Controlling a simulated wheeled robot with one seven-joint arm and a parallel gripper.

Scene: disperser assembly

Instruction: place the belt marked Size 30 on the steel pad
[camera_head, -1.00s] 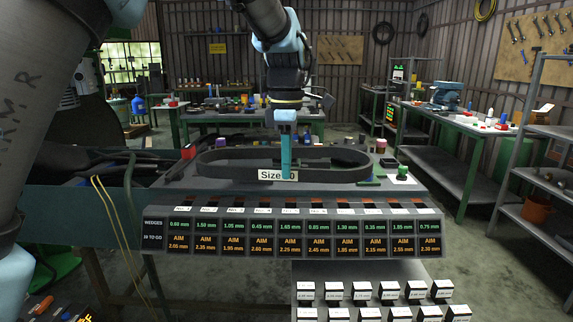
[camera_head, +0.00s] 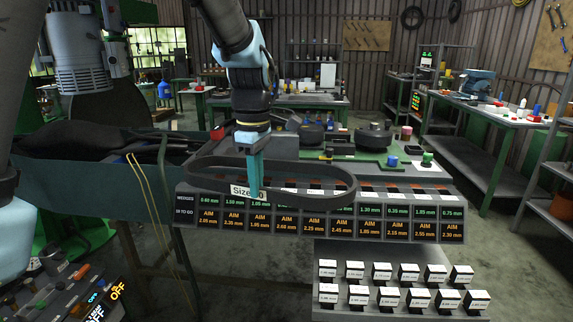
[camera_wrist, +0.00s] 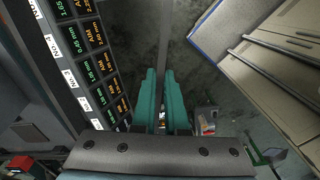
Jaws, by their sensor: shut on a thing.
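The belt (camera_head: 345,192) is a dark, wide loop with a white label (camera_head: 240,191). The label reads "Size", and my finger covers the rest. My gripper (camera_head: 255,188), with teal fingers, is shut on the belt's near side and holds the loop roughly level. In the head view the belt overlaps the top of the display panel; I cannot tell its exact height. In the wrist view the fingers (camera_wrist: 164,105) are close together, with a narrow grey strip running up between them. I cannot pick out the steel pad with certainty.
A display panel (camera_head: 330,223) with "AIM" readouts lines the bench front. Several small labelled blocks (camera_head: 382,272) stand on a lower shelf. Dark round parts (camera_head: 374,139) and a green knob (camera_head: 427,158) sit on the bench behind. Yellow cords (camera_head: 150,205) hang at left.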

